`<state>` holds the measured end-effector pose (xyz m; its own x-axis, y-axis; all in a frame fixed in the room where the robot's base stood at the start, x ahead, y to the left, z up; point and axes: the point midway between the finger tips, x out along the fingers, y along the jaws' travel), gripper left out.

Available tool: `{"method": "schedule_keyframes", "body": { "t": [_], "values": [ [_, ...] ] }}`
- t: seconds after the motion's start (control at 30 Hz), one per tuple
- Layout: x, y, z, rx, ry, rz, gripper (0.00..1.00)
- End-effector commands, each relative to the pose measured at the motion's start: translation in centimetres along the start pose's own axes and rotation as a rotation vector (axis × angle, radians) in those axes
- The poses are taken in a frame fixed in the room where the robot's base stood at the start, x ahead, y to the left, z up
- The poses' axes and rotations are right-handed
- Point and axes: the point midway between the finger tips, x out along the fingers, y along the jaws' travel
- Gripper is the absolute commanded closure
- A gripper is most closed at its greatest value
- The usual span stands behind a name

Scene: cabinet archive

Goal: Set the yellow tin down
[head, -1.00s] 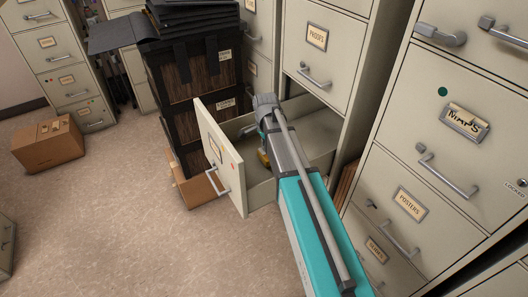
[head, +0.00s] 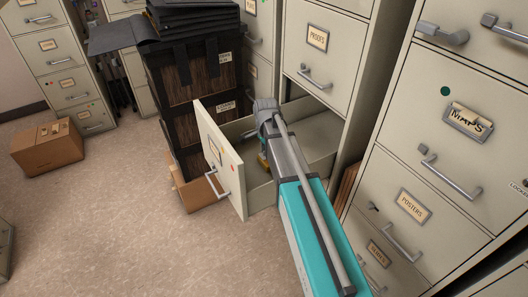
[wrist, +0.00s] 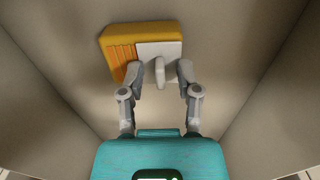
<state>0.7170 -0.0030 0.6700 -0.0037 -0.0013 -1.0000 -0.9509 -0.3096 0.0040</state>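The yellow tin (wrist: 118,42) lies inside the open drawer, seen from above in the wrist view. It has a ribbed orange patch and a pale square plate with a grey upright knob. My gripper (wrist: 160,70) is over the tin, with its two fingers spread on either side of the knob. A gap shows between each finger and the knob. In the head view my gripper (head: 266,138) reaches down into the drawer (head: 226,160), and only a small yellow bit of the tin (head: 262,161) shows beside it. My arm hides the rest.
Drawer walls stand close on both sides of my gripper. A closed drawer labelled PROOFS (head: 322,55) is above, and a MAPS cabinet (head: 440,150) stands to the right. Stacked dark boxes (head: 190,80) are behind left.

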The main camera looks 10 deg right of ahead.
Motion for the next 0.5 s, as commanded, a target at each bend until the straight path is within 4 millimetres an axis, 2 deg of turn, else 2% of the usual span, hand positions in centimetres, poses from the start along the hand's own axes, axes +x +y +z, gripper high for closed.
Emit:
{"method": "schedule_keyframes", "body": {
  "t": [0.5],
  "values": [
    [-0.75,0.02,-0.06,0.001,0.0,0.0,0.56]
  ]
}}
